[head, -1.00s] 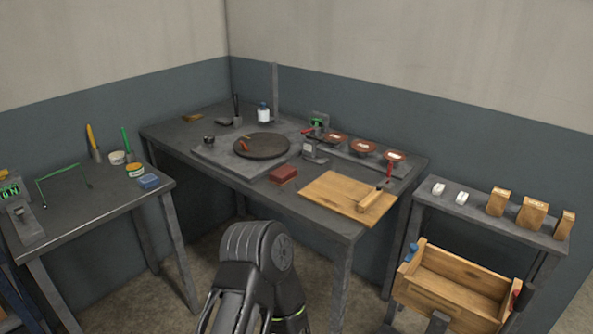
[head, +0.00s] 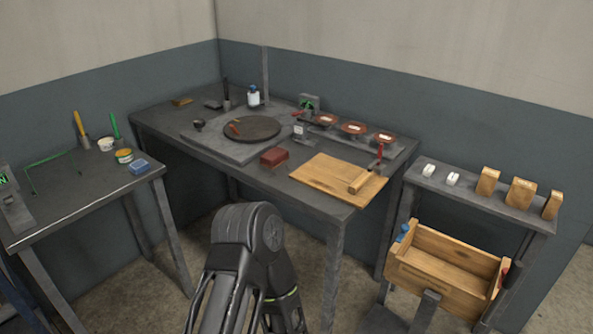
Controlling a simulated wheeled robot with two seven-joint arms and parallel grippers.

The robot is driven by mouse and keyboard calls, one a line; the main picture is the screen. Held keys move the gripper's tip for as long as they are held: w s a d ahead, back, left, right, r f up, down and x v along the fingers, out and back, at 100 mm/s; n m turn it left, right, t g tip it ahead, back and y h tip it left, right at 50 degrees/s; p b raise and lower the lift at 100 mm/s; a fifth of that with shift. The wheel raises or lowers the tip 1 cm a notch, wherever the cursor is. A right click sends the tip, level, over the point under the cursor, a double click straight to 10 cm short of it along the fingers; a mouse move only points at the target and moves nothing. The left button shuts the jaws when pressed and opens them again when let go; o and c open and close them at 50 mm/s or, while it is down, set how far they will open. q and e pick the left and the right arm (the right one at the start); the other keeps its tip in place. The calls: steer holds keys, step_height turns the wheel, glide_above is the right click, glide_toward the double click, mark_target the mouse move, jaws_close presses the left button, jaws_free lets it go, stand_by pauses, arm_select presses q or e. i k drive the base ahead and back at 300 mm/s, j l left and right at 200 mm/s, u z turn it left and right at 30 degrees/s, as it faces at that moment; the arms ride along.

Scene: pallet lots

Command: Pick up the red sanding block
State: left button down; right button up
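The red sanding block (head: 274,156) lies on the dark central table (head: 322,205), near its front edge. It sits just left of a wooden board and in front of the round dark disc. One of my arms shows at the bottom centre, in front of the table and below the block. No gripper fingers show on it, and neither of my grippers is in view. A blue block (head: 139,167) lies on the left table, near its right edge.
A wooden board (head: 322,176) with a wooden-headed tool lies right of the block. A round dark disc (head: 251,129) is behind it. Several reddish discs stand at the back right. A wooden crate (head: 445,286) stands at right. Floor shows between the tables.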

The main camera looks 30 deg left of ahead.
mark_target(272, 158)
steer(key=i+j+z, duration=0.15)
steer(key=j, duration=0.85)
steer(key=j+z, duration=0.15)
steer(key=j, duration=0.85)
